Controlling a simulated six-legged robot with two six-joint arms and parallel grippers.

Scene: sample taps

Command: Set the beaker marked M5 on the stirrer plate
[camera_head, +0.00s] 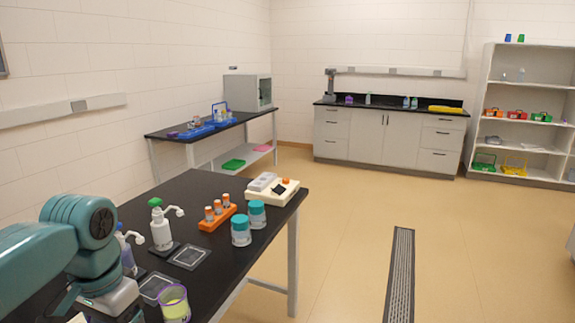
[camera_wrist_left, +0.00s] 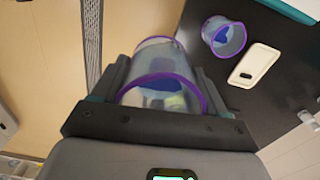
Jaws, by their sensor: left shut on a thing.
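My left gripper (camera_wrist_left: 158,68) is shut on a clear beaker (camera_wrist_left: 160,55) with a purple rim, which lies between its fingers in the left wrist view. In the head view my left gripper (camera_head: 134,312) is low at the left over the black bench. A purple-rimmed beaker (camera_head: 174,304) with yellowish contents shows just right of it; I cannot tell whether it is the held one. A second purple-rimmed beaker (camera_wrist_left: 224,37) with a blue patch stands beside a cream plate-like object (camera_wrist_left: 255,65) in the wrist view. No M5 mark is readable, and I cannot identify the stirrer plate for certain.
On the bench (camera_head: 262,222) are a green-topped bottle (camera_head: 161,232), dark square pads (camera_head: 189,257), an orange rack (camera_head: 217,217) with vials, two teal-lidded jars (camera_head: 241,231) and a cream device (camera_head: 285,193). The floor to the right is open.

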